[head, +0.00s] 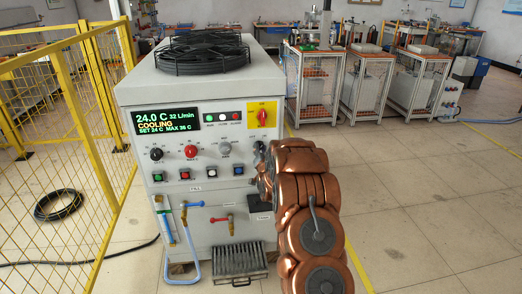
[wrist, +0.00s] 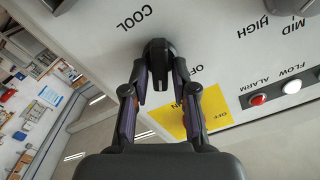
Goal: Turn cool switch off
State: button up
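The cool switch is a dark knob (wrist: 158,50) beside the COOL label on the white panel in the wrist view. Its handle points down toward my gripper, near small lettering that reads OFF. My gripper (wrist: 160,76) is open, with one finger on each side of the handle. A narrow gap seems to show on both sides; I cannot tell whether a finger touches. In the head view the copper arm hides most of the gripper and part of the knob.
A red main switch on a yellow plate (wrist: 168,121) sits close to my right finger. Indicator lamps (head: 222,117), other knobs (head: 190,152) and square buttons (head: 185,174) share the panel. A yellow fence (head: 95,110) stands left. Floor to the right is open.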

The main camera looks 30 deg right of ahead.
grip_shut()
jog(key=shift+f+b, duration=0.1)
jog(key=shift+b, duration=0.25)
jog(key=n+b, duration=0.2)
jog(key=b, duration=0.1)
jog(key=shift+f+n, duration=0.15)
jog(key=shift+n, duration=0.25)
jog(key=n+b, duration=0.3)
jog(key=shift+a, duration=0.1)
jog(key=shift+r+n+b, duration=0.2)
jog(key=shift+n+b, duration=0.55)
jog(key=shift+n, duration=0.25)
